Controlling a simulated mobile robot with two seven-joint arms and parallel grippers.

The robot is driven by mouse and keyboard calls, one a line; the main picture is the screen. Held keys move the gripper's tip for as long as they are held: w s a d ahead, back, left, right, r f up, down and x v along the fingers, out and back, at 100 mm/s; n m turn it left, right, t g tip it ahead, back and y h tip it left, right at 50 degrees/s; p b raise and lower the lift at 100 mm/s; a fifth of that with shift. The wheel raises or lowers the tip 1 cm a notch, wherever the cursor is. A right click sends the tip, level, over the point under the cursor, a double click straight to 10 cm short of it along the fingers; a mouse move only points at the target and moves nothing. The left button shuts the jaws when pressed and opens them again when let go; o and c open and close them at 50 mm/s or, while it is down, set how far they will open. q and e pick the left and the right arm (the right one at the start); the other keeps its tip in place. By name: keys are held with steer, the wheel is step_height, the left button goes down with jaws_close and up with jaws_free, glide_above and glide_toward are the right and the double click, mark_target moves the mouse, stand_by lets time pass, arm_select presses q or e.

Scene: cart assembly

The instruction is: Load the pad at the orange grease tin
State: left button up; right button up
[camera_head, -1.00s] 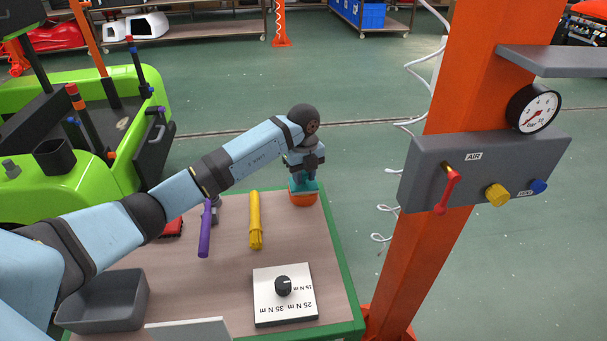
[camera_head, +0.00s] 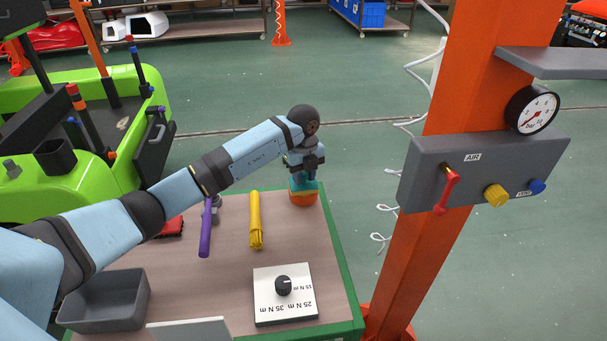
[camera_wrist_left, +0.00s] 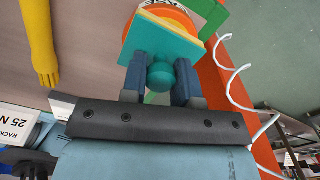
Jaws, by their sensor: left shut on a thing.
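The pad (camera_wrist_left: 163,45) is a teal square plate with a round teal knob and a pale yellow layer on its far face. My left gripper (camera_wrist_left: 159,83) is shut on the pad's knob, one dark blue finger on each side. The orange grease tin (camera_head: 303,199) stands near the far right corner of the bench. In the head view my left gripper (camera_head: 303,172) is above the tin, with the pad at the tin's top. The tin (camera_wrist_left: 186,16) also shows behind the pad in the wrist view. Contact between the pad's face and the grease is hidden. My right gripper is not in view.
On the bench (camera_head: 226,290) lie a yellow tool (camera_head: 255,220), a purple-handled tool (camera_head: 205,230), a grey bin (camera_head: 105,300) and a torque dial plate (camera_head: 285,305). An orange post (camera_head: 440,170) with an air panel (camera_head: 480,170) stands right of the bench.

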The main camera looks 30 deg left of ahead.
mark_target(304, 173)
arm_select(q)
steer(key=shift+f, duration=0.1)
stand_by(0.3)
steer(key=shift+r+p, duration=2.85)
steer(key=shift+r, duration=0.75)
